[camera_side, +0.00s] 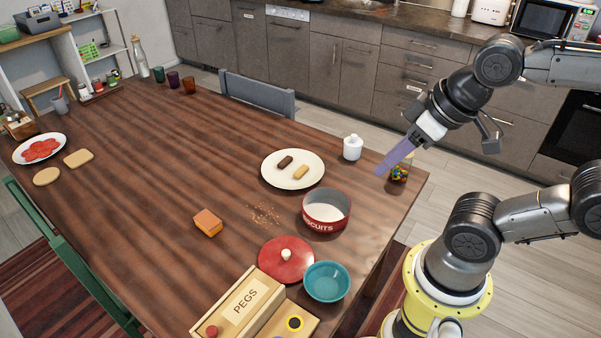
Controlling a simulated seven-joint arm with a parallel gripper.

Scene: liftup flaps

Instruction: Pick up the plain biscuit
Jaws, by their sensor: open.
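The plain biscuit (301,172) is light tan and lies on a white plate (284,182) near the right part of the wooden table. A dark brown biscuit (286,162) lies beside it on the same plate, just up and left. My gripper (382,171) has purple fingers and is open and empty. It is to the right of the plate, above the table's right edge, clear of the biscuit, with its fingers pointing down and left. The gap between the fingers is hard to see from this side.
A white lidded pot (352,147) stands between plate and gripper. A jar of coloured sweets (398,175) is beside the fingers. An open red biscuit tin (325,224), its red lid (287,259) and a teal bowl (326,281) are nearer. The table's middle is mostly clear.

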